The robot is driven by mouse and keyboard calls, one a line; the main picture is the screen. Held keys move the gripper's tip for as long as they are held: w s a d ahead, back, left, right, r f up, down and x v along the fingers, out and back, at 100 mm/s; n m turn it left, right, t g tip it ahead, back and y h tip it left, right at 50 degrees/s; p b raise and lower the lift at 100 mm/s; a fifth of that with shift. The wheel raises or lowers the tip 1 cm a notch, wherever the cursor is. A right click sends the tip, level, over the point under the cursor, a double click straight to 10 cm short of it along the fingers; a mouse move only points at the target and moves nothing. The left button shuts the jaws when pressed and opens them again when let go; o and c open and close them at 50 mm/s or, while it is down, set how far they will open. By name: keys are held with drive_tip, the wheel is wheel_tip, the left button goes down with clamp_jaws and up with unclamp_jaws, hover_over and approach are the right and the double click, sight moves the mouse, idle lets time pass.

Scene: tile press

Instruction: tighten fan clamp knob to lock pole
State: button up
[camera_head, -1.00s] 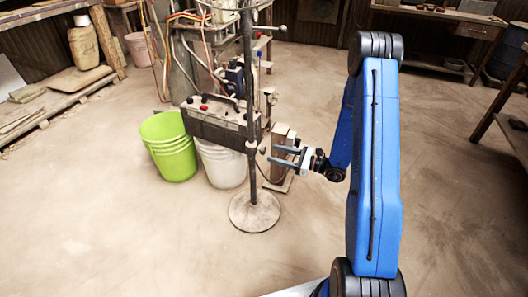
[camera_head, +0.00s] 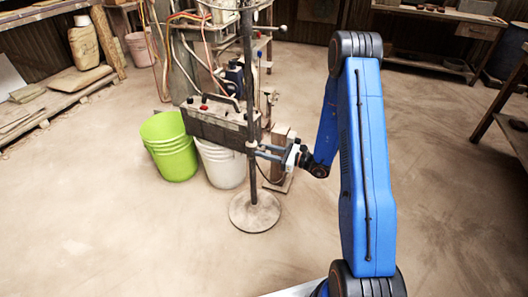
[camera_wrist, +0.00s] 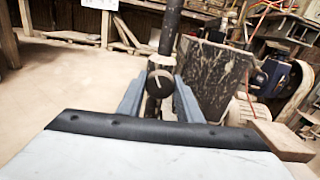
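A dark upright pole (camera_head: 248,70) stands on a round grey base (camera_head: 254,212) in the head view and runs out of the top of the frame. The clamp knob (camera_wrist: 160,83) is round and dark with a pale line on its face; it sits on the pole's front in the wrist view. My gripper (camera_head: 261,150) is at the pole's right side at clamp height. Its two grey-blue fingers are open, one on each side of the knob, with gaps showing. In the head view the knob is hidden by the fingers. The fan is out of view.
A dark control box (camera_head: 212,124) with a red button is close behind the pole. A wooden block (camera_head: 280,150) is behind the gripper. The floor in front and right is clear.

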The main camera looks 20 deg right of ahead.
drive_tip(key=shift+c, duration=0.6)
drive_tip(key=shift+m, duration=1.5)
drive_tip(key=o, duration=1)
drive_tip(key=shift+o, duration=0.2)
drive_tip(key=v, duration=1.7)
drive_tip(key=shift+s+d, duration=0.15)
drive_tip(key=shift+d, duration=0.05)
